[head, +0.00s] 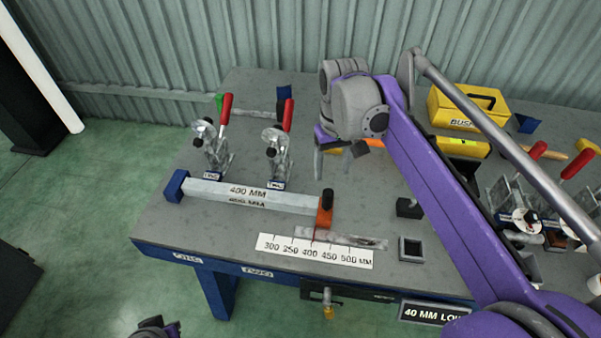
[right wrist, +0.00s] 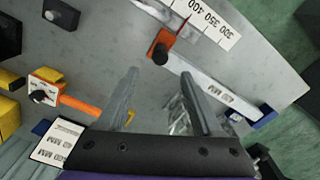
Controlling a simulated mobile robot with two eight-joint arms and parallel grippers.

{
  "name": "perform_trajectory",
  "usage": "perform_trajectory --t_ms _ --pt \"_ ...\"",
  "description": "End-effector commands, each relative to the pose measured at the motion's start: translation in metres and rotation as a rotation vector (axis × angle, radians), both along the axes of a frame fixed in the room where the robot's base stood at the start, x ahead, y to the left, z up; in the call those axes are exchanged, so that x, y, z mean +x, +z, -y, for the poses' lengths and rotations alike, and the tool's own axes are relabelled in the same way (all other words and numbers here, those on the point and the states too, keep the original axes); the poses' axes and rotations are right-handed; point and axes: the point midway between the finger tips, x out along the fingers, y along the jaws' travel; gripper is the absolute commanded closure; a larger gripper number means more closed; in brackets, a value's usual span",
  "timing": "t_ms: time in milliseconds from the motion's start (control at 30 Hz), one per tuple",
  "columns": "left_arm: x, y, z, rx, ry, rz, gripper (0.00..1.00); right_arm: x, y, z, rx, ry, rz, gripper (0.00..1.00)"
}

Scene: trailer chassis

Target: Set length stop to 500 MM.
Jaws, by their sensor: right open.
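The length stop is an orange block (head: 324,216) with a black knob (head: 327,196). It stands at the right end of a pale bar (head: 245,196) marked 400 MM, near the 400 mark of the white scale (head: 316,251). The stop (right wrist: 164,41) also shows in the right wrist view, just beyond the fingertips. My right gripper (head: 341,160) is open and empty, above the table and behind the stop. In the wrist view, its fingers (right wrist: 159,82) have a gap between them. A dark part of my left arm (head: 157,328) shows at the bottom edge; its jaws cannot be made out.
A blue end block (head: 176,186) holds the bar's left end. Two red-handled clamps (head: 218,140) (head: 279,148) stand behind the bar. A yellow toolbox (head: 466,107) and more clamps (head: 518,221) are at the right. A small square socket (head: 411,249) sits right of the scale.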

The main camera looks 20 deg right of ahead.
Motion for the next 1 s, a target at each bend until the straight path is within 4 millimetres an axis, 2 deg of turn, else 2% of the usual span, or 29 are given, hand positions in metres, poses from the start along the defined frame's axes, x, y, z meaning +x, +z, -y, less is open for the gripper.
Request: perform_trajectory --t_ms 133,233,500,700,833,1000 --pt "-0.001 -0.002 0.0 0.0 0.0 -0.001 1.0 0.004 -0.003 0.003 0.002 -0.003 -0.017 0.33" --pt "-0.001 -0.004 0.0 0.0 0.0 -0.001 1.0 0.004 -0.013 0.003 0.002 -0.003 -0.017 0.33" --pt "-0.002 -0.01 0.0 0.0 0.0 -0.003 1.0 0.003 -0.064 0.003 0.002 -0.002 -0.015 0.33" --pt "-0.002 -0.013 0.0 0.0 0.0 -0.004 1.0 0.004 -0.094 0.003 0.002 -0.002 -0.015 0.33" --pt "-0.002 -0.014 0.0 0.0 0.0 -0.005 1.0 0.003 -0.104 0.003 0.002 -0.002 -0.015 0.33" --pt "-0.002 -0.014 0.0 0.0 0.0 -0.005 1.0 0.003 -0.107 0.003 0.002 -0.002 -0.014 0.33"
